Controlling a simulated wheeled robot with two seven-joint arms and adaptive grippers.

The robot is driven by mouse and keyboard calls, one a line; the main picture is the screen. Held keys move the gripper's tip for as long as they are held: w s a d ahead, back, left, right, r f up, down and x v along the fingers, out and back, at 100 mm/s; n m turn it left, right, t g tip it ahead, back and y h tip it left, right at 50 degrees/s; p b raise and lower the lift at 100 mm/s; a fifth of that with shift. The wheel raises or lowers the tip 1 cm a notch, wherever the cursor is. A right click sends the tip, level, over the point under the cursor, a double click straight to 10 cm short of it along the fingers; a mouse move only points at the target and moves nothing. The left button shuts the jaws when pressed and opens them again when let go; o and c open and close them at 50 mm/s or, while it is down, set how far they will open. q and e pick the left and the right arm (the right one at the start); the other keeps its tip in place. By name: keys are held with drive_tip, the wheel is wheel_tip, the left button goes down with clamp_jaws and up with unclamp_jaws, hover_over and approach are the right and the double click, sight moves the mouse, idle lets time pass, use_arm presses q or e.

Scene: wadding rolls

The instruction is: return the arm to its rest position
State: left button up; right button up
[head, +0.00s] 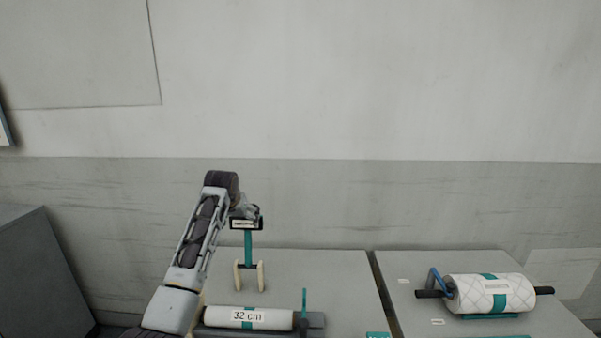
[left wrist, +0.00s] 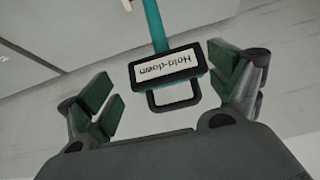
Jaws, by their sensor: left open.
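My left arm reaches up from the lower left in the head view. Its gripper (head: 245,209) is at the top of a hold-down tool, with a teal post (head: 248,247) and pale feet (head: 249,277) on the left table. In the left wrist view my left gripper (left wrist: 162,72) is open, its green pads spread wide. The tool's black handle, labelled "Hold-down" (left wrist: 168,68), lies between the pads and shows gaps to both. My right gripper is not in view.
A white roll labelled "32 cm" (head: 222,316) lies on the left table (head: 330,275), beside a thin teal upright (head: 304,302). A quilted white roll (head: 470,294) with a teal band sits on the right table (head: 410,265), with a blue handle (head: 436,280) at its left end.

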use_arm(q)
drive_tip(key=s+f+g, duration=0.1)
drive_tip(key=s+f, duration=2)
drive_tip(key=s+a+f+m+g, duration=0.1)
drive_tip(key=s+f+g, duration=0.15)
drive_tip(key=s, duration=2.55)
wheel_tip(320, 180, down, 33)
drive_tip(key=s, duration=0.3)
drive_tip(key=s+a+f+g, duration=0.1)
drive_tip(key=s+a+f, duration=0.1)
drive_tip(key=s+f, duration=0.8)
drive_tip(key=s+a+f+g, duration=0.1)
drive_tip(key=s+a+f, duration=0.1)
drive_tip(key=s+f, duration=0.8)
drive_tip(key=shift+s+m, duration=0.4)
drive_tip(key=shift+s, duration=0.7)
